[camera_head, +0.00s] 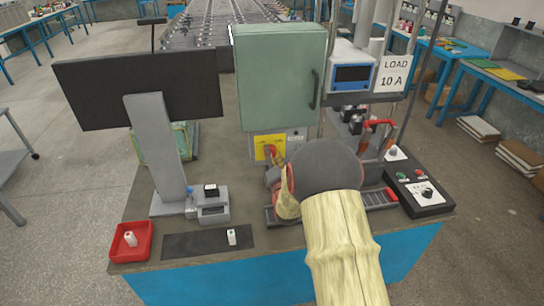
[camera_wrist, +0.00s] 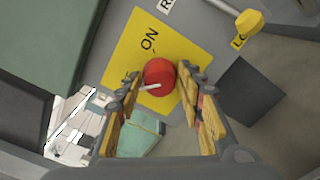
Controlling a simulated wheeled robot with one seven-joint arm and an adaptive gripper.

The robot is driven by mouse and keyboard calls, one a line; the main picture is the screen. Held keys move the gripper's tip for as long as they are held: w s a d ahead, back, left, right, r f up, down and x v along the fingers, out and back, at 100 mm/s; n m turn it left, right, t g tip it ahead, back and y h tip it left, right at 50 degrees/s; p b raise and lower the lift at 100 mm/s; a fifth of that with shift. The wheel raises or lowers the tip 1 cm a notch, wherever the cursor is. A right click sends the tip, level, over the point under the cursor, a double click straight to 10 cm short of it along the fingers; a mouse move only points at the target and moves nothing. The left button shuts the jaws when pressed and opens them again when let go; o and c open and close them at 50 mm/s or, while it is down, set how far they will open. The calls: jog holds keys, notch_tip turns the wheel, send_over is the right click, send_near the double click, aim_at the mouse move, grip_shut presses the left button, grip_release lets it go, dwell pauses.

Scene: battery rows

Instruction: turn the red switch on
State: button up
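The red switch (camera_wrist: 159,76) is a round knob on a yellow plate (camera_wrist: 123,65) marked "ON" in the wrist view. A white pointer mark on the knob points left and slightly down, away from the "ON" word above it. In the head view the red switch (camera_head: 268,151) and yellow plate (camera_head: 261,142) sit on a grey box below the green cabinet. My gripper (camera_wrist: 158,84) is open, with one finger on each side of the knob. The right fingertip is very near the knob; I cannot tell whether it touches. In the head view my arm largely hides the gripper.
The green cabinet (camera_head: 281,75) stands above the switch. A yellow knob (camera_wrist: 249,22) is close by at upper right in the wrist view. A monitor (camera_head: 140,90), a red tray (camera_head: 131,242) and a black control box (camera_head: 420,192) share the bench.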

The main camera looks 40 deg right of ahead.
jog(key=c, duration=0.8)
jog(key=shift+o, duration=0.2)
jog(key=m+b, duration=0.7)
jog(key=m, duration=1)
jog(key=shift+f+m, duration=0.15)
jog(key=shift+m, duration=0.25)
jog(key=o, duration=1.1)
